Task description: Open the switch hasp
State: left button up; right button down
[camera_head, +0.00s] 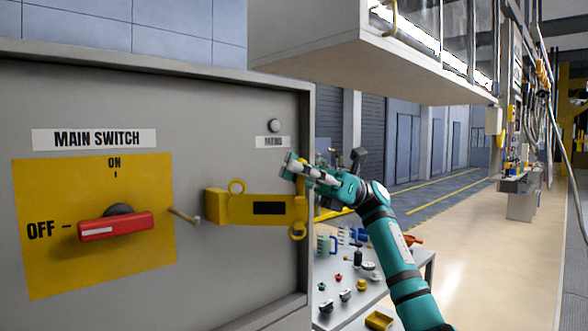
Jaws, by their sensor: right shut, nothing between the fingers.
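The yellow switch hasp (255,208) sits on the grey cabinet front, swung to the right of the switch, with a ring at its upper left and another at its lower right. A small peg (185,215) sticks out between the hasp and the yellow switch plate (60,270). The red switch handle (114,226) lies horizontal, pointing toward the OFF label. My right gripper (290,165) is shut and empty at the hasp's upper right end, in front of it and hiding part of it. I cannot tell whether they touch. My left gripper is out of view.
The grey cabinet (200,110) fills the left side. A round button (274,125) sits above the hasp. A table (350,308) with several small parts and a yellow tray (380,320) stands right of the cabinet. A large cabinet (330,60) overhangs above. Open floor lies to the right.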

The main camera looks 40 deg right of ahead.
jog(key=c, duration=2)
grip_release()
jog(key=shift+d, duration=0.15)
jog(key=shift+c, duration=0.2)
jog(key=o, duration=0.7)
jog(key=shift+s+d, duration=0.3)
jog(key=shift+d, duration=0.2)
jog(key=shift+w+a, duration=0.15)
jog(key=shift+a, duration=0.2)
jog(key=v, duration=1.2)
jog(key=shift+d, duration=0.1)
